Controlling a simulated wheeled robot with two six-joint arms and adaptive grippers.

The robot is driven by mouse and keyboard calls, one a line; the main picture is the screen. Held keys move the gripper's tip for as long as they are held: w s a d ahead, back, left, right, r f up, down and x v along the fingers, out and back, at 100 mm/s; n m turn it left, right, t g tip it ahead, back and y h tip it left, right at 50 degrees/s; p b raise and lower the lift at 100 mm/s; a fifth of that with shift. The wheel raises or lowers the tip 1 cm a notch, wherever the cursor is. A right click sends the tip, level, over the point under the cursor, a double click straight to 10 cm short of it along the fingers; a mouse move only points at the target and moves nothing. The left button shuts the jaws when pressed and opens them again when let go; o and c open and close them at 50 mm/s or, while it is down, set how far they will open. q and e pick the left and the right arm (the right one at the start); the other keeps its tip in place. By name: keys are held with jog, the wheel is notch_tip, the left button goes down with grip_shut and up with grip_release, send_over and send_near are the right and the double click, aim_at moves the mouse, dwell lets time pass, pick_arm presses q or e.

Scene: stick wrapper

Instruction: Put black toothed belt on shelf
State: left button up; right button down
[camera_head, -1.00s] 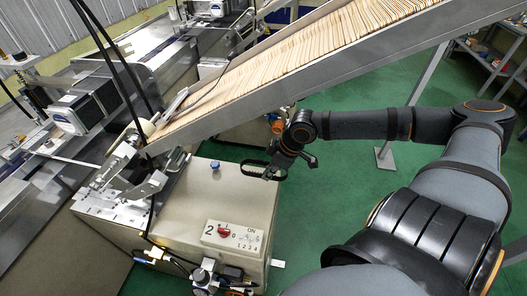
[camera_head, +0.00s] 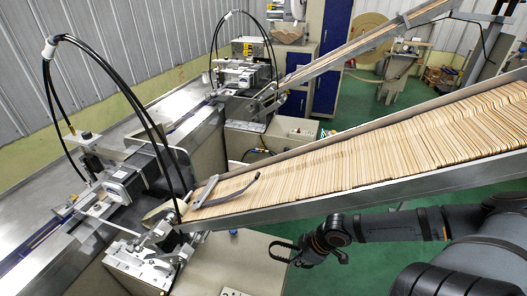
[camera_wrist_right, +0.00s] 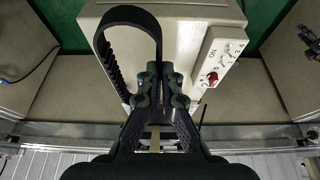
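The black toothed belt (camera_wrist_right: 107,48) is a loop with teeth on its inner side in the right wrist view. Its end runs in between the fingertips of my right gripper (camera_wrist_right: 160,82), which is shut on it. The rest of the loop sticks out beyond the fingers. In the head view the belt (camera_head: 281,247) is a small dark loop at the tip of my right gripper (camera_head: 299,250), in the air beside the beige machine cabinet and below the stick chute. My left gripper is not in view. I cannot make out the shelf clearly in either view.
The sloping chute (camera_head: 350,150) full of wooden sticks passes just above my right forearm. The beige cabinet (camera_head: 245,262) with a control panel stands left of the gripper. Green floor (camera_head: 400,200) shows under the chute. A second chute (camera_head: 370,40) stands farther back.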

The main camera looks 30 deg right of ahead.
jog(key=w+f+m+b, duration=0.1)
jog(key=w+f, duration=0.1)
jog(key=w+f+m+h, duration=0.1)
jog(key=w+f+m, duration=0.1)
jog(key=w+f+m+t+b, duration=0.1)
jog(key=w+f+m, duration=0.1)
jog(key=f, duration=0.1)
jog(key=shift+w+a+f+b, duration=0.1)
jog(key=shift+w+a+b, duration=0.05)
jog(key=shift+a+b, duration=0.2)
jog(key=a, duration=0.1)
jog(key=w+a+f+m, duration=0.1)
jog(key=a, duration=0.1)
jog(key=w+a+f+m+h+b, duration=0.1)
jog(key=a, duration=0.1)
jog(key=shift+a, duration=0.15)
jog(key=shift+m+h, duration=0.4)
jog(key=shift+m, duration=0.1)
jog(key=a, duration=0.2)
jog(key=w+a, duration=0.1)
jog(key=a, duration=0.3)
jog(key=shift+w+a+r, duration=0.1)
jog(key=shift+w+r, duration=0.05)
jog(key=shift+w, duration=0.15)
jog(key=shift+w+a+r, duration=0.1)
jog(key=shift+a, duration=0.3)
